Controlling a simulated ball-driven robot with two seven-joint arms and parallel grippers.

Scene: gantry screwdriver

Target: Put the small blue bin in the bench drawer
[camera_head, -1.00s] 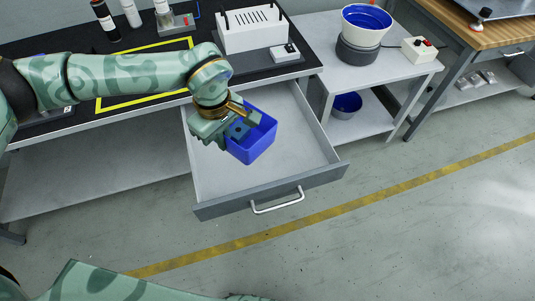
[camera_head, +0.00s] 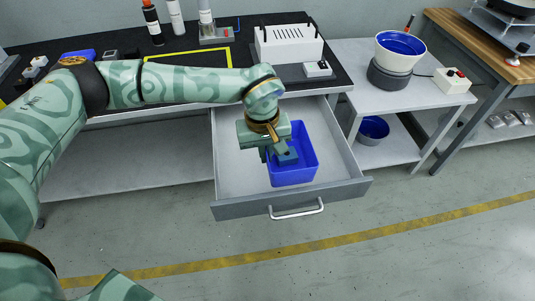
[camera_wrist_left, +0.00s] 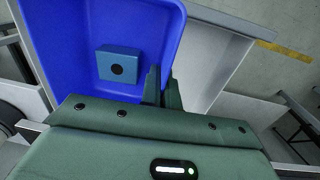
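The small blue bin (camera_head: 306,152) is upright within the open bench drawer's (camera_head: 235,177) outline, toward its right side. I cannot tell whether it rests on the drawer floor or hangs just above it. A smaller blue block with a dark round spot (camera_head: 288,156) is inside it; the block also shows in the left wrist view (camera_wrist_left: 118,67). My left gripper (camera_head: 267,152) is at the bin's left side. In the left wrist view its fingers (camera_wrist_left: 163,88) are close together on the bin's wall (camera_wrist_left: 172,40). My right gripper is out of view.
The drawer's front with its handle (camera_head: 297,210) faces the open floor. The black bench top (camera_head: 240,53) carries a white rack (camera_head: 288,43) and bottles behind the drawer. A grey side table (camera_head: 350,64) with a bowl feeder (camera_head: 398,55) stands to the right.

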